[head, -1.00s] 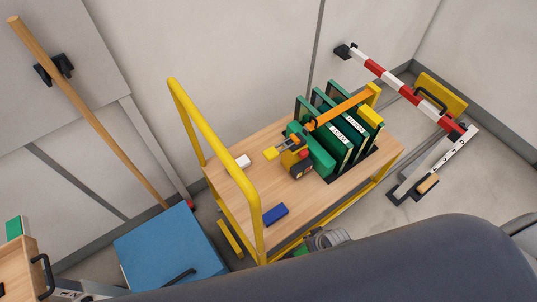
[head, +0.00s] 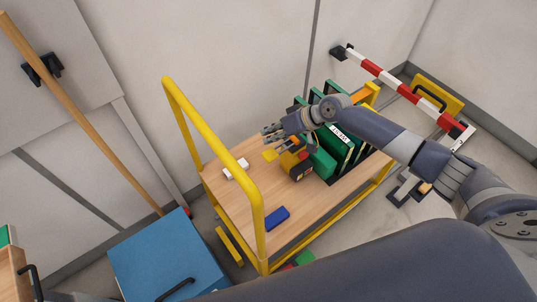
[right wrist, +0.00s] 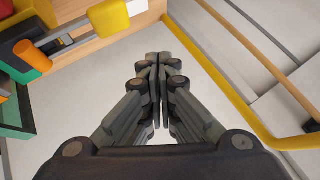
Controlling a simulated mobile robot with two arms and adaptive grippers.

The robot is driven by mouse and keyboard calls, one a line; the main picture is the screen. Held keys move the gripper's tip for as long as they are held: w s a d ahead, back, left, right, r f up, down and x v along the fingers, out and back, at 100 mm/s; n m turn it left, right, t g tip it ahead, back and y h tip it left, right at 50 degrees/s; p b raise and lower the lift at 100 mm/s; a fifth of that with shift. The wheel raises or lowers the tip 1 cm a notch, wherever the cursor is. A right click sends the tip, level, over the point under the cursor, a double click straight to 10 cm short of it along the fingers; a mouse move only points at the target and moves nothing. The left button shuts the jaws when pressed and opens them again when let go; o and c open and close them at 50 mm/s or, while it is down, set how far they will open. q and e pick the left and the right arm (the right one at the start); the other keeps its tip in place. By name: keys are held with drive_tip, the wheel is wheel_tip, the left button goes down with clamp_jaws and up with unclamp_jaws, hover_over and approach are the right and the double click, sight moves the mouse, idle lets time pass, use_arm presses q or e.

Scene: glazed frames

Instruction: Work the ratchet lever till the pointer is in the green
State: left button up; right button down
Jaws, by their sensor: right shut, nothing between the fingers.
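The ratchet lever (head: 270,155) has a yellow end and sits on the cart beside green panels (head: 322,160). It also shows at the upper left of the right wrist view as a yellow grip (right wrist: 108,18) on a metal ratchet. A yellow and black block (head: 297,167) stands just in front of it; any pointer or green zone is too small to read. My right gripper (head: 270,133) is shut and empty above and behind the lever, apart from it. Its closed fingers (right wrist: 158,62) show in the right wrist view. My left gripper is not in view.
The wooden cart top (head: 245,200) has a yellow rail (head: 215,130) at its left end. A white block (head: 235,169) and a blue block (head: 277,217) lie on it. An orange strap runs over the panels, partly hidden by my right arm. A blue box (head: 165,260) stands left.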

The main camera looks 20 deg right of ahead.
drive_tip(key=r, duration=0.1)
drive_tip(key=w+d+r, duration=0.1)
drive_tip(key=shift+w+r, duration=0.2)
drive_tip(key=shift+r, duration=0.15)
drive_tip(key=shift+f, duration=0.15)
drive_tip(key=b, duration=0.7)
hover_over(272, 151)
wheel_tip(272, 151, down, 8)
drive_tip(key=shift+r, duration=0.15)
drive_tip(key=shift+f+b, duration=0.3)
drive_tip(key=shift+f, duration=0.15)
idle(0.5)
drive_tip(key=shift+f, duration=0.4)
